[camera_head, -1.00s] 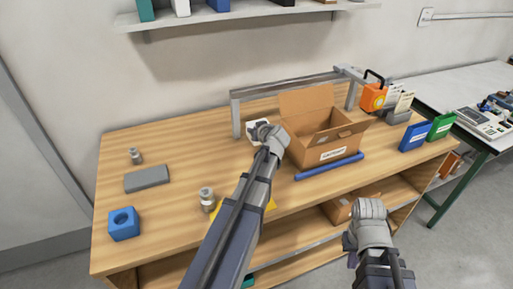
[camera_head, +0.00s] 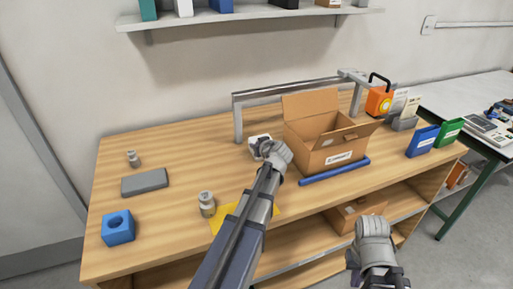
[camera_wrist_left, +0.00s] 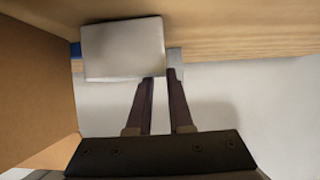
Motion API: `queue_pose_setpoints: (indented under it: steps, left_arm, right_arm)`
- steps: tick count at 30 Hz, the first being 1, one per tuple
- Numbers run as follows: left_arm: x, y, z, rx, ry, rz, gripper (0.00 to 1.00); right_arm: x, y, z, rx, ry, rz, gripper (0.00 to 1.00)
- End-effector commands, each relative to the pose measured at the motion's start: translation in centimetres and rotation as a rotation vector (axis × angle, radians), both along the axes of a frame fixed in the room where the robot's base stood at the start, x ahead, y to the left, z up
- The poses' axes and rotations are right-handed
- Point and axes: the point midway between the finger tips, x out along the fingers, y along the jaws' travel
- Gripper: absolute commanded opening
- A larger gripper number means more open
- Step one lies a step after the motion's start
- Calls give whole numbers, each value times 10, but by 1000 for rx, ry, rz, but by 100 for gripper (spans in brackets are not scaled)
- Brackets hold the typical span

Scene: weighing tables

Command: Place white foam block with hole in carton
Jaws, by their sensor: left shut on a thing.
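The white foam block (camera_head: 259,139) is held at my left gripper (camera_head: 268,149), just left of the carton in the head view. In the left wrist view, the white block (camera_wrist_left: 123,48) is a pale rectangular face at the tips of my left gripper (camera_wrist_left: 161,76), which is shut on it. Its hole is not clearly visible. The open brown carton (camera_head: 325,135) stands on the table with its flaps up; its wall (camera_wrist_left: 32,85) fills the left of the wrist view. My right gripper (camera_head: 373,232) hangs in front of the table; its fingers are not clear.
A blue rod (camera_head: 334,171) lies before the carton. A metal frame (camera_head: 290,91) stands behind it. A blue block with a hole (camera_head: 118,228), a grey slab (camera_head: 145,182) and a vial (camera_head: 207,205) occupy the table's left part. An orange device (camera_head: 379,101) stands right of the carton.

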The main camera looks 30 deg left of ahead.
Motion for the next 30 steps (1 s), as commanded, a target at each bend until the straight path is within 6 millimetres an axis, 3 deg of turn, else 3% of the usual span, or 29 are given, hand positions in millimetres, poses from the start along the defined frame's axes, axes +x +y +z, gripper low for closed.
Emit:
queue_pose_setpoints:
  steps: [3, 4, 12, 23, 30]
  left_arm:
    - [0, 0, -4, 0, 0, 0, 0]
    - [0, 0, -3, 0, 0, 0, 21]
    - [0, 0, -3, -1, 1, 0, 49]
    - [-1, -1, 3, 0, 0, -1, 49]
    - [-29, -32, 28, -1, 0, -3, 49]
  right_arm:
    - [0, 0, -4, 0, 0, 0, 0]
    - [0, 0, -3, 0, 0, 0, 0]
    - [0, 0, -3, 0, 0, 0, 0]
    - [0, 0, 3, 0, 0, 0, 0]
    - [0, 0, 28, 0, 0, 0, 0]
